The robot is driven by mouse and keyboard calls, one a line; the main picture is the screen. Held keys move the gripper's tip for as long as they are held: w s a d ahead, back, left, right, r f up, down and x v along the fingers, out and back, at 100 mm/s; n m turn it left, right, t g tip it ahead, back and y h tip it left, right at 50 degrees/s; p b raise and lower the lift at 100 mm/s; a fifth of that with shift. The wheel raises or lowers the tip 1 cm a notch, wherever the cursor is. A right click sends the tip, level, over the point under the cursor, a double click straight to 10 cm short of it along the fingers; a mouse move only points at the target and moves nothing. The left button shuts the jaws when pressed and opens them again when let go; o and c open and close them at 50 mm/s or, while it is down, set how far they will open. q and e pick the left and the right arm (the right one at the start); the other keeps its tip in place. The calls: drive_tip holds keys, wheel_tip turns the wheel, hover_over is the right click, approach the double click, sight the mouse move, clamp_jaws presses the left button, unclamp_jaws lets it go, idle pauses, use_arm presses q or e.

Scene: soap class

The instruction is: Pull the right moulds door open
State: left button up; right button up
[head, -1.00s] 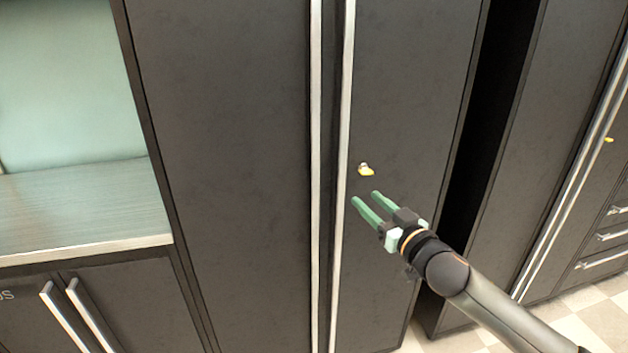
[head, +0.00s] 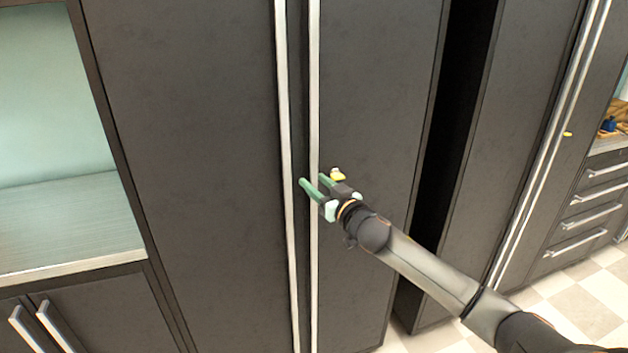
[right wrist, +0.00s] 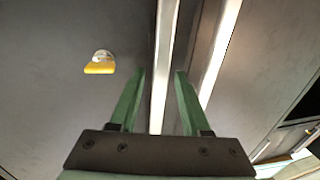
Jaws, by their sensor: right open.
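A tall dark cabinet has a left door (head: 190,130) and a right door (head: 375,100), both looking shut. No label naming moulds can be read on them. The right door has a long pale vertical handle (head: 314,90), which also shows in the right wrist view (right wrist: 164,50). My right gripper (head: 312,179) is open, its green fingers on either side of this handle. In the right wrist view the handle runs between the fingertips (right wrist: 160,72); I cannot tell whether they touch it. My left gripper is out of view.
The left door's handle (head: 287,120) runs close beside the right one. A small yellow piece (head: 338,176) is on the right door near my fingers. A dark gap (head: 455,130) separates this cabinet from another at right. The checkered floor (head: 570,300) is clear at lower right.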

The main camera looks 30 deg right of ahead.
drive_tip(key=shift+w, duration=0.55)
drive_tip(key=shift+c, duration=0.2)
clamp_jaws()
idle(1.0)
